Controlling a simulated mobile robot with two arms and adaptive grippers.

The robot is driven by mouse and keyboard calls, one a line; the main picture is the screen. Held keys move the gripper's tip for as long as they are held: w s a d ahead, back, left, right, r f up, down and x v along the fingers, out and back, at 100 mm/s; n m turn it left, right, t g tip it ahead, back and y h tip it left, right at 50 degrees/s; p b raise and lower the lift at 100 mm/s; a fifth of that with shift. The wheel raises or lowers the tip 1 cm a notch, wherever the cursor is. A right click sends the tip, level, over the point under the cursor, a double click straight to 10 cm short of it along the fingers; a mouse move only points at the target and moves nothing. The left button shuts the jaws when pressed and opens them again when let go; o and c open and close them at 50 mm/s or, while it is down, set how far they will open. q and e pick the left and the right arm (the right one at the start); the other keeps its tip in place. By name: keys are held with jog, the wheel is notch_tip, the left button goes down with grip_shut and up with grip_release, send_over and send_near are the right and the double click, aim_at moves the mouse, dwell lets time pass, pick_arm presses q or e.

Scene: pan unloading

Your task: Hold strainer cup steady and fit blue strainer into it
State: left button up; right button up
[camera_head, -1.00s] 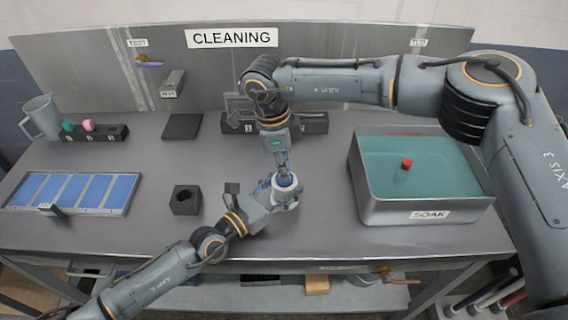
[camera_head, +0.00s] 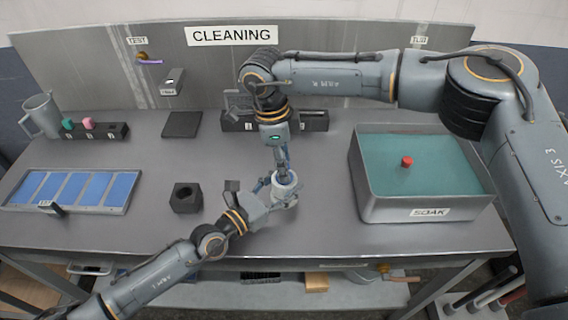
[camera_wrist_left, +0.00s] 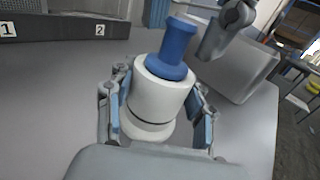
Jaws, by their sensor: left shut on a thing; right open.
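The white strainer cup (camera_head: 284,195) stands near the front middle of the bench, and it also shows in the left wrist view (camera_wrist_left: 155,95). My left gripper (camera_head: 270,192) is shut around its sides. The blue strainer (camera_wrist_left: 177,45) stands in the cup's mouth, its wide lower flange at the rim and its stem upward. How deep its lower part sits is hidden. My right gripper (camera_head: 284,166) is open, pointing down just above the strainer. In the left wrist view its finger (camera_wrist_left: 228,28) is beside the stem, apart from it.
The soak tub (camera_head: 433,213) with a red-topped thing (camera_head: 407,161) in it stands to the right. A black block with a hole (camera_head: 186,198) and a tray with blue panels (camera_head: 125,205) lie to the left. A dark rack (camera_head: 315,123) is behind.

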pick_arm(q)
jog(key=o, duration=1.3)
jog(key=shift+o, duration=0.2)
pick_arm(e)
notch_tip(320, 180, up, 11)
jog(key=a, duration=0.1)
jog(key=shift+a+f, duration=0.15)
jog(key=shift+a, duration=0.15)
pick_arm(q)
jog(key=shift+a, duration=0.1)
